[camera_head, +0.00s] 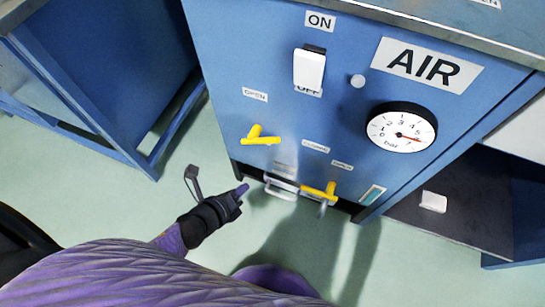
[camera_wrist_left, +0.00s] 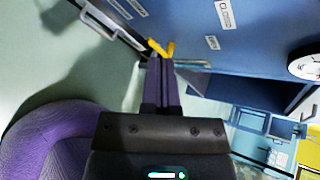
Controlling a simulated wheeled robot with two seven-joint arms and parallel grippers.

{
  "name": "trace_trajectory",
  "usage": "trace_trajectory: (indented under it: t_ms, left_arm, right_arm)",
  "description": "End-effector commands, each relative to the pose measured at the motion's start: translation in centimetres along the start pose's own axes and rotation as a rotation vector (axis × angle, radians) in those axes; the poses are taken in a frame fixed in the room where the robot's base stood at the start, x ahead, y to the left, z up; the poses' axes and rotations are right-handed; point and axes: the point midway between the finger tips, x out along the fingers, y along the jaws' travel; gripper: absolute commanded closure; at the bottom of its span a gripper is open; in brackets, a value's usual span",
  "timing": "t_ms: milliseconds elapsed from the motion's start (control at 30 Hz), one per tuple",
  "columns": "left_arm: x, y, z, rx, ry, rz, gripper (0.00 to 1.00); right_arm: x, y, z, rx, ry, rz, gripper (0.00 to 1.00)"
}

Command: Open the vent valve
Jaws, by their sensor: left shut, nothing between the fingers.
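A blue panel carries two yellow valve handles. The upper-left yellow handle (camera_head: 260,137) sits below a label reading OPEN (camera_head: 255,94). The lower-right yellow handle (camera_head: 320,191) is near the panel's bottom edge, with small labels above it. I cannot read which handle is the vent's. My left gripper (camera_head: 241,190) is shut and empty, left of the lower-right handle in the head view. In the left wrist view, its purple fingers (camera_wrist_left: 161,62) point at a yellow handle (camera_wrist_left: 160,47) just beyond the tips; contact cannot be told. My right gripper is out of view.
A silver pull bar (camera_head: 281,186) lies between my left gripper and the lower-right handle. Above are a white ON/OFF switch (camera_head: 309,69), a round pressure gauge (camera_head: 401,128) and an AIR sign (camera_head: 427,65). A blue frame (camera_head: 150,160) stands at left. Pale floor is clear below.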

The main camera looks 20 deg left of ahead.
Motion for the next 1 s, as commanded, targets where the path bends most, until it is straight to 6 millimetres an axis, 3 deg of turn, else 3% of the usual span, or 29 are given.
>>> trace_trajectory:
  t_ms: [33, 167, 433, 567, 1000]
  left_arm:
    - [1.2, -0.4, -0.2, 0.119, -0.006, -0.052, 1.0]
    - [1.6, -2.8, 0.7, 0.309, -0.033, -0.131, 1.0]
    - [1.4, -3.2, 1.0, 0.325, -0.038, -0.137, 1.0]
    - [2.3, -3.1, 0.9, 0.322, -0.036, -0.136, 1.0]
    - [11.6, -4.1, 0.8, 0.32, -0.034, -0.134, 1.0]
  right_arm:
    - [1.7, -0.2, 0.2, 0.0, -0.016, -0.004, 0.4]
    - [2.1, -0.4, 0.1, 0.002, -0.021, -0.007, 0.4]
    - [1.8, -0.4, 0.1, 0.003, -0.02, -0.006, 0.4]
    - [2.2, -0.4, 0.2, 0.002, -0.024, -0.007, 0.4]
    - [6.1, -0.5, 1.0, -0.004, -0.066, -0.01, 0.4]
